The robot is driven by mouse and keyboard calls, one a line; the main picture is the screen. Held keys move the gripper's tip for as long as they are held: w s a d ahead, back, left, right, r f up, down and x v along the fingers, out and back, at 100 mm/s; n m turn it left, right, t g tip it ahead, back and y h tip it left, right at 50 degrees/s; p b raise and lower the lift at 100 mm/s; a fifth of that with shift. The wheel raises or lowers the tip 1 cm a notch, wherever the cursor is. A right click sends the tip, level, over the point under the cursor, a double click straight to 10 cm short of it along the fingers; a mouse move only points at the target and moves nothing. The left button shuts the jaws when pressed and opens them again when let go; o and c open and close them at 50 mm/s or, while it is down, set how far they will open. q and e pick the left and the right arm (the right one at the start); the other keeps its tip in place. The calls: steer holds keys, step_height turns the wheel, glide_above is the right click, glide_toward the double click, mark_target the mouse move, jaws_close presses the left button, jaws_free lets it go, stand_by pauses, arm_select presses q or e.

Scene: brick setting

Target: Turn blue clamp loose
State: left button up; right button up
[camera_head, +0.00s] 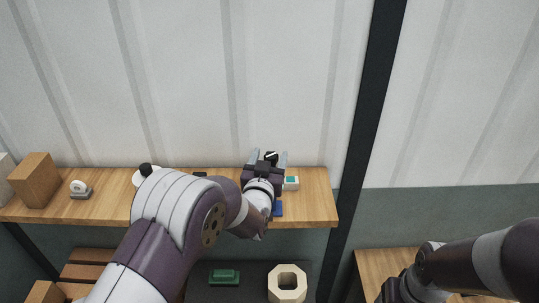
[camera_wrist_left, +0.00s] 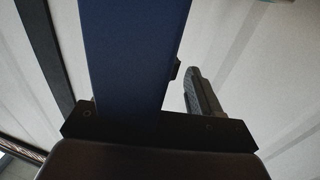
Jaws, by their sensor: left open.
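A blue part (camera_head: 278,208), which looks like the blue clamp, shows at the shelf's front edge, mostly hidden by my left wrist. In the left wrist view a broad blue bar (camera_wrist_left: 132,50) passes close in front of the camera and hides one of my fingers. My left gripper (camera_head: 269,156) is open above the shelf, fingers pointing at the back wall. A small black and white piece (camera_head: 271,157) shows between its fingers; I cannot tell whether they touch it. My right gripper (camera_head: 398,290) is at the lower right, partly cut off, its jaws unclear.
The wooden shelf (camera_head: 318,205) also holds a white and teal box (camera_head: 291,183), a white and grey item (camera_head: 80,189) and a brown block (camera_head: 35,180). Below are a green object (camera_head: 224,277) and a pale hexagonal ring (camera_head: 287,282). A dark post (camera_head: 367,110) stands right of the shelf.

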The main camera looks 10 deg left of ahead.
arm_select(q)
steer(key=shift+w, duration=0.1)
steer(key=c, duration=1)
steer(key=shift+d, duration=0.1)
steer(key=shift+c, duration=0.2)
steer(key=shift+f, duration=0.1)
